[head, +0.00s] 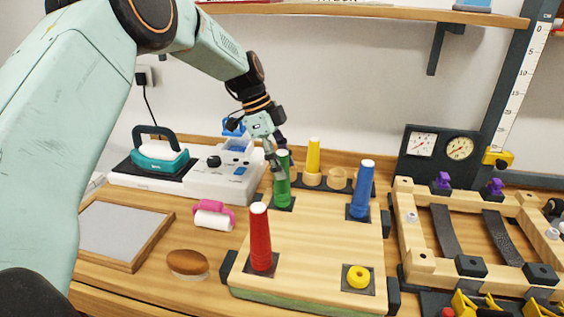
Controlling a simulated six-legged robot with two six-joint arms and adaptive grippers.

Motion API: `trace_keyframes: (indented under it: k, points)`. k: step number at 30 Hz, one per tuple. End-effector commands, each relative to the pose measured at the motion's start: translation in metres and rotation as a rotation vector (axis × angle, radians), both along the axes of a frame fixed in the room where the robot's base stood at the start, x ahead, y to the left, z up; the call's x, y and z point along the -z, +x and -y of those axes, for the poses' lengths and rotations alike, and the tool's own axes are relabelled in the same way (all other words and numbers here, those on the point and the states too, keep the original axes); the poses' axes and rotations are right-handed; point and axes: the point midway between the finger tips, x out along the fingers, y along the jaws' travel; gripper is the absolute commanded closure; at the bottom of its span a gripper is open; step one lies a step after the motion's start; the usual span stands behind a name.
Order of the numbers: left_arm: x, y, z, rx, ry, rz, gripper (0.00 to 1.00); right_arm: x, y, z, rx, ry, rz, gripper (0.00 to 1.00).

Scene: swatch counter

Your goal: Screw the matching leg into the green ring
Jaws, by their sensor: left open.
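The green leg (283,182) stands upright on a dark square pad at the back left of the wooden board (318,238). The green ring cannot be made out apart from the leg's foot. My left gripper (279,160) is open at the upper part of the green leg, with fingers close to it; I cannot tell whether they touch it. A red leg (260,237) and a blue leg (362,190) stand upright on their own pads. A yellow ring (358,277) at the front right is bare. A yellow leg (313,156) stands in the rack behind the board.
The wooden rack (337,180) has empty holes beside the yellow leg. A white machine (225,178), a pink-handled roller (213,217) and a brown oval pad (188,263) lie left of the board. A wooden frame (424,262) with clamps stands close on the right.

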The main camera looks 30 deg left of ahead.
Motion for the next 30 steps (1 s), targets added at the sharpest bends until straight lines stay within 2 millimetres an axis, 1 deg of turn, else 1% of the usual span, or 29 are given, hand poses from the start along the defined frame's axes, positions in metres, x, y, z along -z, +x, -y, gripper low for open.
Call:
trace_keyframes:
  k: [2,5,14,21,30]
  points:
    - [0.0,0.0,0.0,-0.006,0.0,0.0,0.56,0.0,0.0,0.0,0.0,0.0,0.0,0.28]
    - [-0.001,-0.001,0.0,-0.08,-0.001,-0.002,0.56,-0.004,0.0,0.0,0.0,0.0,0.0,0.28]
    - [-0.004,-0.002,0.001,-0.469,-0.001,-0.003,0.56,-0.026,0.0,0.0,0.0,0.0,0.0,0.28]
    - [-0.005,-0.002,0.001,-0.748,0.001,-0.002,0.56,-0.053,0.0,0.0,0.0,0.0,0.0,0.28]
    - [-0.004,-0.001,0.0,-0.994,0.003,-0.002,0.56,-0.087,0.0,0.0,0.0,0.0,0.0,0.28]
